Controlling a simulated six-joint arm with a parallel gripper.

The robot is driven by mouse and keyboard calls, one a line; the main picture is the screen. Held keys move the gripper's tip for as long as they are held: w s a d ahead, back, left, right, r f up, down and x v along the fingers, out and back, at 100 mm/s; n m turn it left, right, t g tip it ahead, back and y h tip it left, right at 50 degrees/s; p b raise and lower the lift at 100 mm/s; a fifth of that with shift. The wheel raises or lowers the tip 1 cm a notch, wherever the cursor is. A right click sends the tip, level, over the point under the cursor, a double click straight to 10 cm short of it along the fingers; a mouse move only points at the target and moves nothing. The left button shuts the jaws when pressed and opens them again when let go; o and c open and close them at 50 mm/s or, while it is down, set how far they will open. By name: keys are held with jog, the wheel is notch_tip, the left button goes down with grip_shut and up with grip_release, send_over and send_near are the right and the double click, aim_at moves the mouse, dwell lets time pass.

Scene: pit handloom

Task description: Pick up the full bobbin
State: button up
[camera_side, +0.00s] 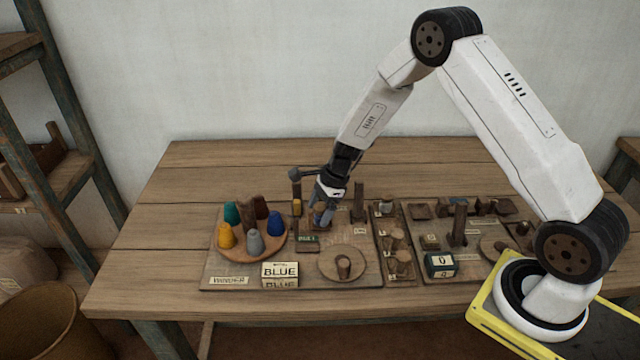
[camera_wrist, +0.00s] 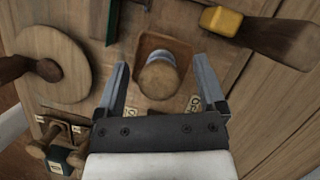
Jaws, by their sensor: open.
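The bobbin (camera_wrist: 160,77) stands in a square wooden recess in the wrist view. Its round wooden end faces the camera, and a band of grey-blue thread shows behind it. My gripper (camera_wrist: 162,66) is open, with one finger on each side of the bobbin and a visible gap to each. In the side view my gripper (camera_side: 325,207) points down over the middle of the winder board (camera_side: 225,279). The bobbin there is mostly hidden by the fingers.
A round holder (camera_side: 253,252) with several coloured cones stands left of my gripper. A BLUE sign (camera_side: 280,274) and a disc with a peg (camera_side: 343,264) are in front. Upright posts flank the gripper. A tray (camera_side: 399,278) holds wooden bobbins at right. The table's left side is clear.

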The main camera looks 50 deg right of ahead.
jog(key=shift+c, duration=0.3)
grip_shut()
jog(key=shift+r, duration=0.15)
jog(key=shift+r, duration=0.8)
jog(key=s+r, duration=1.1)
jog(key=s, duration=0.3)
jog(key=shift+a, duration=0.35)
